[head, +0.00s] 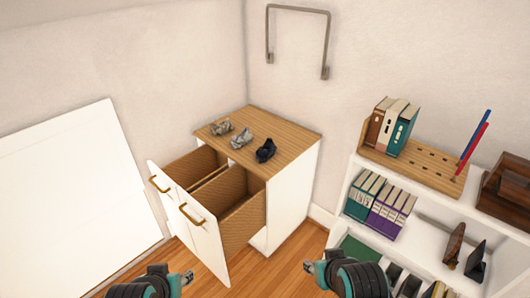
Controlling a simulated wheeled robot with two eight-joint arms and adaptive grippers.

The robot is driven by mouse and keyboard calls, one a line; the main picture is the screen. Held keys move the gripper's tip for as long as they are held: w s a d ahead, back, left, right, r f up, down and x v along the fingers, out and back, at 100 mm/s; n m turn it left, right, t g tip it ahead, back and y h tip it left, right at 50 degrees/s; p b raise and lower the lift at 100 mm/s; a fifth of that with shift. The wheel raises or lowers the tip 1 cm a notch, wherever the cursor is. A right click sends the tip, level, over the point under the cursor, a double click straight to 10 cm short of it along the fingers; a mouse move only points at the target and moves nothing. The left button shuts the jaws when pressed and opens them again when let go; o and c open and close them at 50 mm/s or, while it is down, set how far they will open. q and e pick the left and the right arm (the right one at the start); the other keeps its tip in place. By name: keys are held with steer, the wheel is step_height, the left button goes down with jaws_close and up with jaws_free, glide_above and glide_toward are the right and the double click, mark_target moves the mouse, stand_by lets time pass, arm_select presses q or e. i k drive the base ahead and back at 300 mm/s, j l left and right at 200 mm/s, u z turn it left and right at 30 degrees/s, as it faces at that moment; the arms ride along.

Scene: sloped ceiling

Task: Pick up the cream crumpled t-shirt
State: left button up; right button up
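Three small crumpled cloths lie in a row on the wooden top of the white cabinet (289,133). The left one (220,127) is pale beige-grey and the middle one (242,138) is pale grey. Both are small here, and I cannot tell surely which is the cream t-shirt. The right cloth (266,151) is dark navy. My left gripper (188,278) is low at the bottom edge, left of centre. My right gripper (309,267) is low, right of centre. Both are well apart from the cloths, and neither shows anything held. Their finger opening is unclear.
Two drawers (207,238) stand pulled out at the cabinet's front left. A white panel (75,190) leans on the left wall. A white shelf (437,221) with books and a wooden peg rack (425,176) stands right. A metal rail (298,10) is on the wall above.

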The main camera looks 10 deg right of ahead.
mark_target(223, 127)
steer(key=i+z, duration=0.35)
steer(key=i+j+z, duration=0.35)
steer(key=i, duration=0.2)
steer(key=i+j+z, duration=0.2)
steer(key=i+z, duration=0.15)
steer(key=i, duration=0.1)
